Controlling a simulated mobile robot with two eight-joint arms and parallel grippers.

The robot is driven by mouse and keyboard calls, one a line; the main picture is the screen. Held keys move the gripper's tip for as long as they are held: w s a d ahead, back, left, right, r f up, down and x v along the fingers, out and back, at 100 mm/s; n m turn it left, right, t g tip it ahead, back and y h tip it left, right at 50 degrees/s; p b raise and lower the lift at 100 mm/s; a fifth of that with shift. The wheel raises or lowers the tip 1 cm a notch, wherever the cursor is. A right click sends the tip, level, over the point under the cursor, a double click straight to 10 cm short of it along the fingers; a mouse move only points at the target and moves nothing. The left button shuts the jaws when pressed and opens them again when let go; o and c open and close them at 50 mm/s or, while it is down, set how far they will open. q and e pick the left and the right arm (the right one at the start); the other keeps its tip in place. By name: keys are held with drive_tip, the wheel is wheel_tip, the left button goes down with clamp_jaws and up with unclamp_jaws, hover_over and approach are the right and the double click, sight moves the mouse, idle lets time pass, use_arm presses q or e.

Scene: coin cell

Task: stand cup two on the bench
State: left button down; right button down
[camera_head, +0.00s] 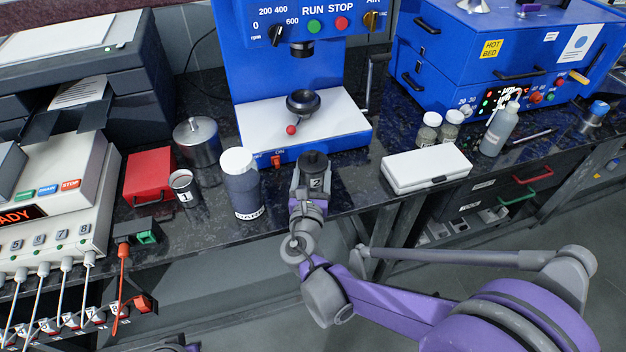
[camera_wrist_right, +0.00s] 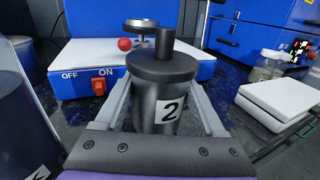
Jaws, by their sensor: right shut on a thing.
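Cup two (camera_head: 315,182) is a dark grey cup with a "2" label and a dark lid with a knob on top. It is upright near the bench's front edge, in front of the blue press. In the wrist view, cup two (camera_wrist_right: 160,112) stands between the two fingers of my right gripper (camera_wrist_right: 165,110), which is shut on it. My right gripper (camera_head: 312,190) reaches it from the front. I cannot tell whether the cup's base touches the dark bench (camera_head: 215,232).
A white-capped dark jar (camera_head: 242,188) is close left of cup two. Cup one (camera_head: 183,188), a red box (camera_head: 148,176) and a metal canister (camera_head: 197,140) are further left. A white case (camera_head: 427,168) is to the right. The blue press (camera_head: 300,85) stands behind.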

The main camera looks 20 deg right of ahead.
sight(312, 189)
drive_tip(key=shift+f+b, duration=0.45)
drive_tip(key=shift+f, duration=1.15)
drive_tip(key=shift+f, duration=0.1)
drive_tip(key=shift+f, duration=0.1)
unclamp_jaws()
